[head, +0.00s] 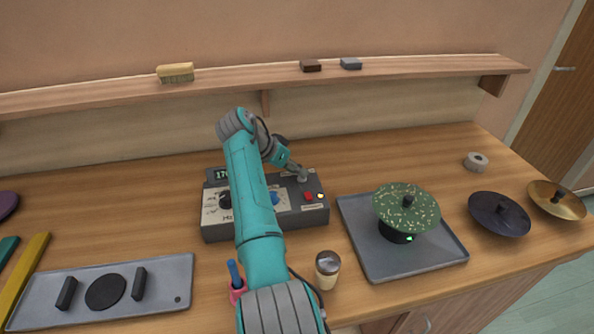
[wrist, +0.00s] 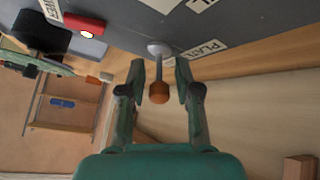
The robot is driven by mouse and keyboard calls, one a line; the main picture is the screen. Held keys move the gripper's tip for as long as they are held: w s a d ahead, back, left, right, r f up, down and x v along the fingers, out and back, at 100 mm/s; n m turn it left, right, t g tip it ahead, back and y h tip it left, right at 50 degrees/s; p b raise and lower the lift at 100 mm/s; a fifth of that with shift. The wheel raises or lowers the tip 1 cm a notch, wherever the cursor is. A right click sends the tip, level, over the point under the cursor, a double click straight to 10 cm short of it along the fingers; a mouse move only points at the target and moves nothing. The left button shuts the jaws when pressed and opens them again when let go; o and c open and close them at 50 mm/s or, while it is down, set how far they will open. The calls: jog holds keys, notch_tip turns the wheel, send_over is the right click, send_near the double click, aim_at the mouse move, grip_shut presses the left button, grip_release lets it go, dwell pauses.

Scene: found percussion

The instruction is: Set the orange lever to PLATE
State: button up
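The orange lever (wrist: 159,93) shows in the wrist view as a thin stalk with an orange knob, rising from a pale round base on the grey control box (wrist: 120,20). The PLATE label (wrist: 205,49) is on the box just right of the lever's base. Part of another label is cut off at the top edge. My gripper (wrist: 160,75) is open, with one finger on each side of the lever and a visible gap to both. In the head view my gripper (head: 302,176) is over the back right of the control box (head: 310,217), and the lever cannot be made out there.
A red button (head: 308,196) is on the box near my gripper. A grey tray (head: 440,258) with a green speckled disc (head: 408,203) stands to the right. A shaker (head: 327,268) stands in front. A wall shelf (head: 230,89) runs behind.

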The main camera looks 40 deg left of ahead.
jog(key=v, duration=1.1)
dwell(0.3)
